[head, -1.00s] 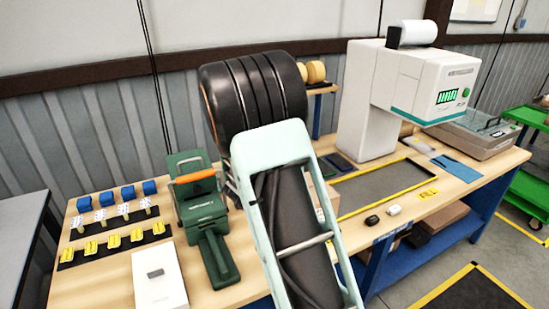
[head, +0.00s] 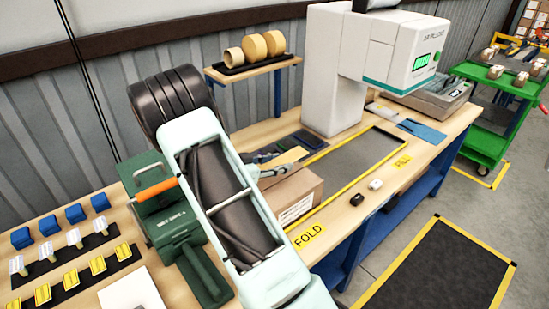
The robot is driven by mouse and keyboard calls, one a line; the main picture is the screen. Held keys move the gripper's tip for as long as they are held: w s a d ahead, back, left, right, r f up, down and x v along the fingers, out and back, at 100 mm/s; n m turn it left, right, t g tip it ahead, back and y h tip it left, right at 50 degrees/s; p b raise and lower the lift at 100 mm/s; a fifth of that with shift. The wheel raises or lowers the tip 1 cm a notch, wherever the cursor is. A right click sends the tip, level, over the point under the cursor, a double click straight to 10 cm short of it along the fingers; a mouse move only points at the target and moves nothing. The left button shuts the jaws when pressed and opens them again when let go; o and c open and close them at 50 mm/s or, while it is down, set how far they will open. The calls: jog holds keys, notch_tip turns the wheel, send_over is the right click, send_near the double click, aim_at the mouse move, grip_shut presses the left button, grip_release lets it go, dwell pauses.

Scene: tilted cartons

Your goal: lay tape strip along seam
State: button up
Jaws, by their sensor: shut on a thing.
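A brown carton (head: 296,196) with a white label sits on the table, right of my arm. My gripper (head: 270,163) is at the carton's upper left and partly hidden behind my arm. It is shut on a thin tan piece that looks like the tape strip (head: 290,156), at the carton's top. I cannot tell whether the strip touches the carton. The seam cannot be made out from here.
A green device with an orange handle (head: 160,190) stands left of my arm. Tape rolls (head: 255,47) sit on a raised shelf behind. A white machine (head: 338,75) stands at the back right. A yellow-edged dark mat (head: 352,158) lies bare beside the carton.

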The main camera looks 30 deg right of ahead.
aim_at(279, 178)
jog(key=shift+f+b, duration=2.1)
jog(key=shift+f, duration=0.55)
jog(key=shift+f, duration=0.4)
jog(key=o, duration=0.7)
jog(key=shift+o, duration=0.5)
jog(key=o, duration=0.5)
jog(key=shift+r, duration=0.1)
